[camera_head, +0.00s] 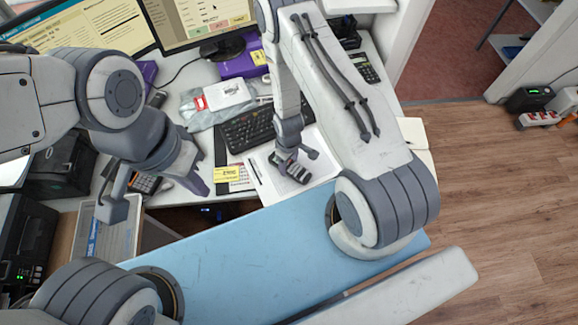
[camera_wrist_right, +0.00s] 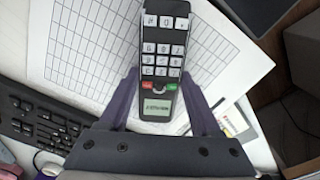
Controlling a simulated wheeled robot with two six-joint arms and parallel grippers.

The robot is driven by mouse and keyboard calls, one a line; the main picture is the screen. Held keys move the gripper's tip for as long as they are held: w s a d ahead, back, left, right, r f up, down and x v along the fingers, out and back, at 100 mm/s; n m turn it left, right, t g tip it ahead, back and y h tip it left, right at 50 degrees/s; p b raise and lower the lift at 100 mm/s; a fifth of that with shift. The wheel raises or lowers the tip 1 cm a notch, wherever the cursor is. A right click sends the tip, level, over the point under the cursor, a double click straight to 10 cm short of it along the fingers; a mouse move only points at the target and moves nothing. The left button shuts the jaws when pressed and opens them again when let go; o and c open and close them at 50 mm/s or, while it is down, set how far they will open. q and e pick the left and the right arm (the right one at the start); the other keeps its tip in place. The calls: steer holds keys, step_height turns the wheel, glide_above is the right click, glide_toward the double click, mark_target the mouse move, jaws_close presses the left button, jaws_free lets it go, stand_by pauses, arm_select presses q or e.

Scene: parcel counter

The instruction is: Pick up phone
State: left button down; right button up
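The phone (camera_head: 290,168) is a dark handset with pale keys and a small screen. It lies on a white printed sheet near the counter's front edge. It also shows in the right wrist view (camera_wrist_right: 161,60), keypad up, its screen end nearest the gripper. My right gripper (camera_head: 296,154) is above the phone, fingers spread. In the right wrist view the purple-grey fingers (camera_wrist_right: 160,72) straddle the phone's two sides; contact cannot be made out. My left gripper (camera_head: 158,194) is open and empty at the counter's front left.
A black keyboard (camera_head: 248,130) lies behind and left of the phone; it also shows in the right wrist view (camera_wrist_right: 40,122). A yellow note (camera_head: 230,174) is to the left. Monitors (camera_head: 205,22) stand at the back. A calculator (camera_head: 366,68) lies at the back right.

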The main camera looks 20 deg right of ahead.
jaws_close()
steer(key=shift+r, duration=0.1)
steer(key=shift+w+r, duration=0.1)
steer(key=shift+r, duration=0.45)
step_height(320, 180, up, 2)
steer(key=shift+r+b, duration=0.25)
steer(key=shift+b, duration=0.45)
steer(key=s+d+r+b, duration=0.2)
steer(key=s+d+r, duration=0.45)
steer(key=d, duration=0.35)
step_height(320, 180, up, 5)
steer(key=m, duration=0.6)
glide_above(289, 165)
steer(key=w, duration=0.2)
steer(key=shift+d+f, duration=0.15)
steer(key=shift+d, duration=0.05)
